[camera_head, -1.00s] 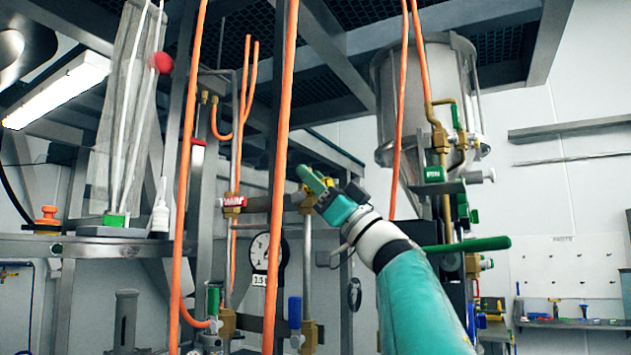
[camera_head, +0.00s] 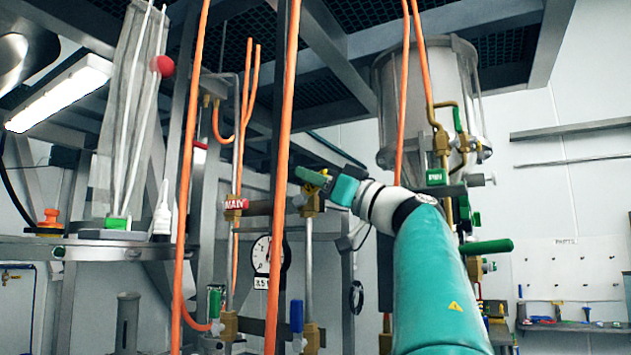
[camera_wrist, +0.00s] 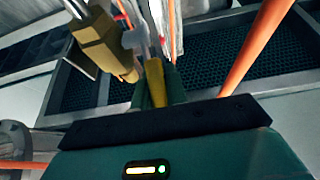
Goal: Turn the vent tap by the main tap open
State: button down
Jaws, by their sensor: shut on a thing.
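The vent tap (camera_head: 311,201) is a brass valve with a yellow handle on a grey vertical pipe. My gripper (camera_head: 314,177), with green fingers, reaches it from the right and is shut on the yellow handle. In the wrist view the yellow handle (camera_wrist: 157,83) sits between the fingers, with the brass body (camera_wrist: 105,45) at upper left. The fingers partly hide the handle, so its exact angle is hard to read. The main tap (camera_head: 236,203), with a red label, is to the left on its own pipe.
Orange hoses (camera_head: 283,120) hang close to the left of my gripper. A round gauge (camera_head: 268,255) sits below. A blue-handled valve (camera_head: 296,316) and a green-handled valve (camera_head: 214,302) stand lower down. A steel hopper (camera_head: 430,95) and a green lever (camera_head: 486,246) are at right.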

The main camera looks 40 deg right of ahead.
jog(key=shift+w+r+g, duration=0.1)
jog(key=shift+g, duration=0.3)
jog(key=c, duration=1.4)
grip_release()
jog(key=v, duration=1.3)
jog(key=shift+s, duration=0.45)
